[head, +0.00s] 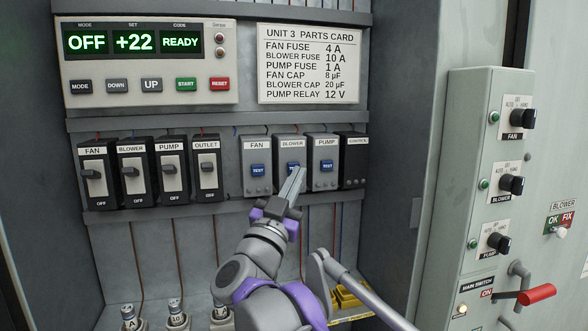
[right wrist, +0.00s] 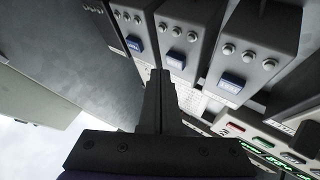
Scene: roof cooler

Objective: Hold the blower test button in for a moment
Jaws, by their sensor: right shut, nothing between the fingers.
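The blower module (head: 291,143) is a grey block with a blue TEST button (head: 291,167), between the fan and pump modules. My right gripper (head: 299,172) is shut and empty, and its fingertips partly cover that button in the head view. In the right wrist view the shut fingers (right wrist: 160,74) point toward the modules. The middle blue button (right wrist: 175,60), which looks like the blower one, shows just right of the tips. I cannot tell whether the tips touch it, or whether it is pressed in. My left gripper is not in view.
The fan button (head: 257,168) and pump button (head: 326,166) sit close on either side. Black breakers (head: 132,172) stand to the left. A display panel (head: 147,60) and parts card (head: 309,63) are above. A switch panel (head: 463,150) stands at the right.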

